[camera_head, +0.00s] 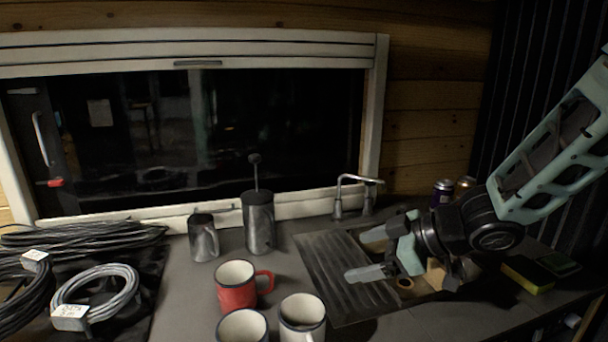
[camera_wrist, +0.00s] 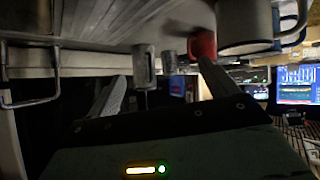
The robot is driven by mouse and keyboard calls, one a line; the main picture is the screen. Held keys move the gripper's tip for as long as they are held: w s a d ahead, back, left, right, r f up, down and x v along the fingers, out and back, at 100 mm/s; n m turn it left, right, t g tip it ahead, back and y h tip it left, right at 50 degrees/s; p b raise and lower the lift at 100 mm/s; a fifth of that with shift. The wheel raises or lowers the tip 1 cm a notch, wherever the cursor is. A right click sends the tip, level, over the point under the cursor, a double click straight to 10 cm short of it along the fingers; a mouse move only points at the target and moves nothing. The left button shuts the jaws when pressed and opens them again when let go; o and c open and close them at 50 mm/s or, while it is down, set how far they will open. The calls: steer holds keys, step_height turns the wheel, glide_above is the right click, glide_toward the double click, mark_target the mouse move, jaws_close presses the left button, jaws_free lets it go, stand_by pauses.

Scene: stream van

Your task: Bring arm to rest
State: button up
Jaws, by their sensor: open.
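My gripper (camera_head: 370,254) reaches in from the right in the head view, over the sink and its ribbed drainboard (camera_head: 345,285). Its two fingers are spread apart and nothing is between them. It also shows in the wrist view (camera_wrist: 160,90), with a finger at each side and a gap between. My arm runs from the gripper up to the right edge of the head view. It hides part of the sink basin.
A red mug (camera_head: 236,291), two white mugs (camera_head: 302,314) (camera_head: 243,328), a metal pitcher (camera_head: 203,240) and a French press (camera_head: 259,222) stand left of the gripper. A faucet (camera_head: 352,192) rises behind it. Cans (camera_head: 442,191) and a sponge (camera_head: 527,275) are near my arm. Coiled cables (camera_head: 97,292) lie left.

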steer(key=s+d+m+g+h, duration=0.1)
steer(key=s+m+g+h, duration=0.1)
steer(key=s, duration=1.1)
steer(key=s+d+f+m+g+h, duration=0.1)
steer(key=s+m+g+h, duration=0.2)
steer(key=s+h, duration=0.4)
steer(key=s+m, duration=0.1)
steer(key=s, duration=0.4)
steer(key=shift+s+d+f, duration=0.25)
steer(key=shift+s+d, duration=0.1)
